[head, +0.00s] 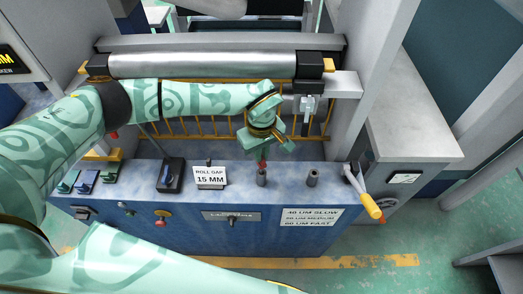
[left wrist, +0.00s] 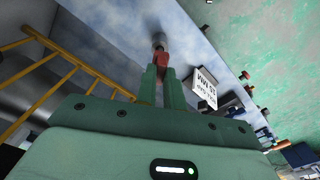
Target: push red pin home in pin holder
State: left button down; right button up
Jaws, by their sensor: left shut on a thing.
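The red pin (head: 262,165) is held in my left gripper (head: 264,152), which points down over the console top. In the left wrist view the red pin (left wrist: 162,60) sits between the tips of the two green fingers (left wrist: 163,72). The grey, post-like pin holder (head: 261,178) stands directly below the pin; it also shows in the left wrist view (left wrist: 159,40), in line with the pin. The pin's lower end meets or nearly meets the holder's top; I cannot tell how far it is in. My right gripper is not in view.
A second grey post (head: 312,178) stands to the right. A yellow-handled lever (head: 368,203) is at the right end. The roll gap sign (head: 210,177) and a black switch box (head: 170,175) stand left. The steel roller (head: 200,65) and yellow guard bars (head: 195,127) lie behind.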

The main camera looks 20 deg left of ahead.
pick_arm(q)
jog(key=shift+f+b, duration=1.2)
jog(key=shift+f, duration=0.75)
jog(key=c, duration=1.4)
grip_release()
jog(key=shift+c, duration=0.2)
notch_tip(320, 180, up, 16)
jog(key=p, duration=0.1)
jog(key=shift+r, duration=0.15)
